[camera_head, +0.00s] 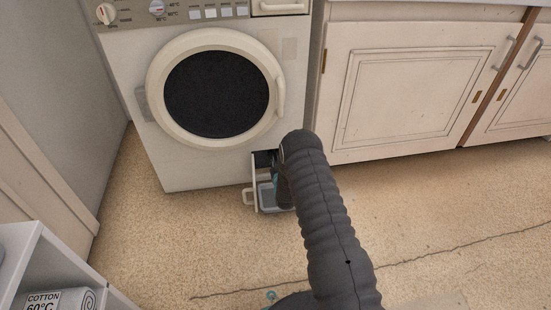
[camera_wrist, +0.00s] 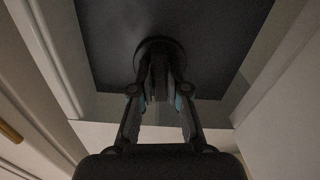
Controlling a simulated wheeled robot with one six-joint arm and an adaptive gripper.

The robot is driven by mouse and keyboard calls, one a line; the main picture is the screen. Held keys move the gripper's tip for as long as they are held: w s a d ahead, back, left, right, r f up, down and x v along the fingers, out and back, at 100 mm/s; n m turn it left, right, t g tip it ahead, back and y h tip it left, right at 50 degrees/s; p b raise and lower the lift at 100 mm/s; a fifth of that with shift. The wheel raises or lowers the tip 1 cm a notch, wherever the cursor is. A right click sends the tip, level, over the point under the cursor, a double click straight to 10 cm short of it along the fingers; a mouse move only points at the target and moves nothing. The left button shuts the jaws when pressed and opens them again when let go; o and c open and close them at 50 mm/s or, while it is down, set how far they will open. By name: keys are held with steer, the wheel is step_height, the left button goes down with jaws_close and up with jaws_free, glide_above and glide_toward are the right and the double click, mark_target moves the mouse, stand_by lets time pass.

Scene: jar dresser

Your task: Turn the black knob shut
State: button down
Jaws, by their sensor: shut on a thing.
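The black knob (camera_wrist: 157,43) is a round dark disc in the dark recess at the top middle of the wrist view. My gripper (camera_wrist: 160,80) has both fingers closed on the knob's middle part, coming from below in the picture. In the head view my arm reaches down into the small opening (camera_head: 263,158) at the lower right of the white washing machine (camera_head: 140,100). The arm hides the knob and most of the gripper there. The knob's exact turn angle is too dark to tell.
White cabinets (camera_head: 400,85) stand to the right. The floor between is mostly clear.

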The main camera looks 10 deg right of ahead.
steer(key=shift+m, duration=0.7)
steer(key=c, duration=1.2)
jaws_free()
steer(key=shift+o, duration=0.2)
